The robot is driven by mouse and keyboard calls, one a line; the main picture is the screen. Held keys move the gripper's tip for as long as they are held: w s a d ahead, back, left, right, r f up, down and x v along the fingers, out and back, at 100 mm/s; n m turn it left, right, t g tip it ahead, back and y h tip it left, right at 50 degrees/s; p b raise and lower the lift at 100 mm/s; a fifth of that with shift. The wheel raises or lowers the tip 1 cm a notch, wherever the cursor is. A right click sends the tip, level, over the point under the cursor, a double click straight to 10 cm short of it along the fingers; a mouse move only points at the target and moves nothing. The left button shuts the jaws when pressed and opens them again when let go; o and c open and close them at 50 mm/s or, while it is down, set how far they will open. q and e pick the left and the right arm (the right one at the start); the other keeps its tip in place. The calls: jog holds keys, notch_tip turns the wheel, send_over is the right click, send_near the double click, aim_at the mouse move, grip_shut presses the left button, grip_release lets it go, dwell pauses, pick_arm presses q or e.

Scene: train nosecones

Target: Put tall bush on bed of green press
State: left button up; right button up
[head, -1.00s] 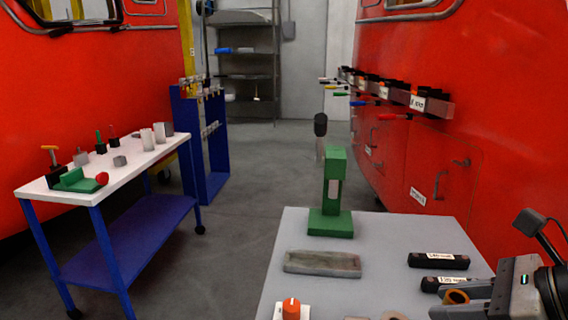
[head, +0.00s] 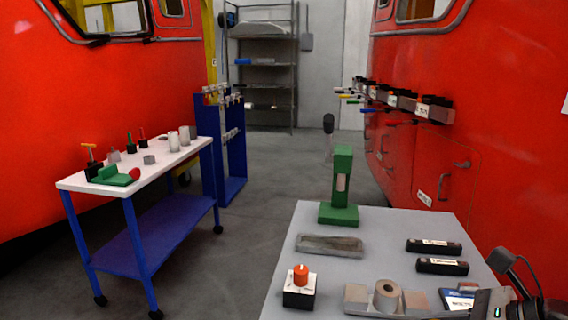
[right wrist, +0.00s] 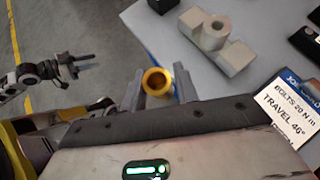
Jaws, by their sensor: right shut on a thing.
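The green press (head: 342,172) stands upright at the back of the grey table. Its flat green bed (head: 338,214) is bare on the visible side. My right gripper (right wrist: 157,88) is shut on a brass-coloured bush (right wrist: 157,81), a hollow ring seen from above; how tall it is cannot be judged. In the head view only part of my right gripper shows at the lower right corner, and the bush does not show there. The press is well away to the left of that gripper. My left gripper (right wrist: 76,66) shows small in the right wrist view, fingers apart and empty.
On the grey table (head: 285,262) are a grey tray (head: 330,245), an orange-knobbed box (head: 300,288), a grey block with a ring (head: 387,294), two black bars (head: 434,247) and a label card (head: 460,299). A blue-legged cart (head: 135,168) stands left. Red train walls flank the aisle.

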pick_arm(q)
jog(key=shift+s+f, duration=0.2)
jog(key=shift+s, duration=0.1)
pick_arm(e)
jog(key=shift+n+g, duration=0.4)
jog(key=shift+n, duration=0.3)
jog(key=a, duration=0.1)
jog(key=w+a+f, duration=0.1)
jog(key=a, duration=0.1)
jog(key=shift+w+a+f, duration=0.15)
jog(key=shift+a+f, duration=0.05)
jog(key=shift+a, duration=0.2)
jog(key=shift+a+r+y, duration=0.15)
jog(key=shift+y, duration=0.15)
pick_arm(q)
jog(key=shift+w, duration=0.1)
pick_arm(e)
jog(key=shift+d, duration=0.2)
pick_arm(q)
jog(key=shift+r, duration=0.1)
pick_arm(e)
jog(key=shift+a, duration=0.1)
